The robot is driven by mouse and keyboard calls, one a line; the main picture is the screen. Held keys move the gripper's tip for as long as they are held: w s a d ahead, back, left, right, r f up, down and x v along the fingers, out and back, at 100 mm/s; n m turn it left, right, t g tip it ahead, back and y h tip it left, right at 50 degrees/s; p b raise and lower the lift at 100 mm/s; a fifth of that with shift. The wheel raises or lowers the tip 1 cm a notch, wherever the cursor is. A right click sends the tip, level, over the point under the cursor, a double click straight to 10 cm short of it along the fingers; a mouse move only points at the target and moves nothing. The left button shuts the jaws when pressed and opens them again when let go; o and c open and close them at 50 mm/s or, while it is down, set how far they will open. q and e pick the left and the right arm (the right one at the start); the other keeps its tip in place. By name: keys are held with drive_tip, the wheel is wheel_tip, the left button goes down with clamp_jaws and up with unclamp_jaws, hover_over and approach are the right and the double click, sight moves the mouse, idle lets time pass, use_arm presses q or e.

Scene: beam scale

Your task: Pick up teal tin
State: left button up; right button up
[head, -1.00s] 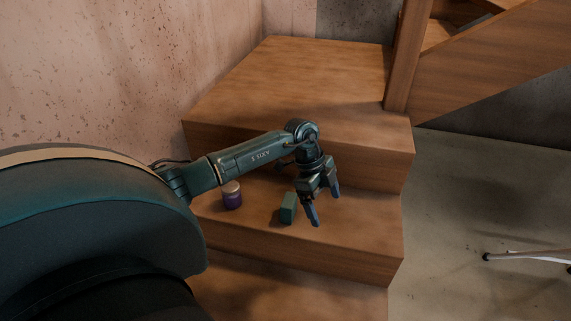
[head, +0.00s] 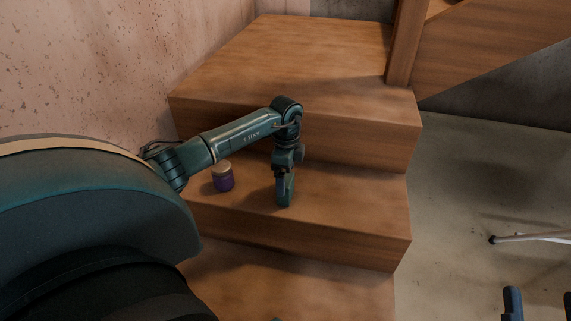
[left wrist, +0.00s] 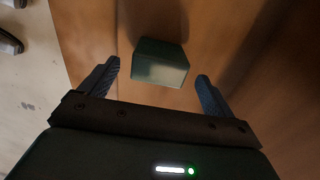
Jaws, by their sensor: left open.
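The teal tin (left wrist: 160,63) is a small dark green box on a wooden step. In the left wrist view it lies between and slightly beyond the fingertips of my left gripper (left wrist: 157,72), with a gap on each side. In the head view my left gripper (head: 287,186) points down over the step and largely covers the tin (head: 281,196). The left gripper is open and holds nothing. Two blue fingertips of my right gripper (head: 540,302) show apart at the lower right corner of the head view, over the floor.
A higher wooden step (head: 290,50) rises behind. The step's front edge is close. A pale rod (head: 530,238) lies over the concrete floor at right.

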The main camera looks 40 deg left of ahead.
sight(286, 179)
use_arm(q)
wheel_tip(286, 179, down, 3)
drive_tip(key=shift+f+b, duration=0.15)
drive_tip(key=shift+b, duration=0.6)
drive_tip(key=shift+f, duration=0.45)
use_arm(e)
drive_tip(key=r+n+y, duration=0.1)
drive_tip(key=r+n+t+y, duration=0.1)
drive_tip(key=r, duration=0.1)
drive_tip(key=shift+w+d+n+y, duration=0.2)
drive_tip(key=shift+n+y, duration=0.1)
drive_tip(key=shift+n, duration=0.1)
use_arm(q)
drive_tip(key=shift+c, duration=0.2)
drive_tip(key=c, duration=1.1)
use_arm(e)
drive_tip(key=shift+a, duration=0.1)
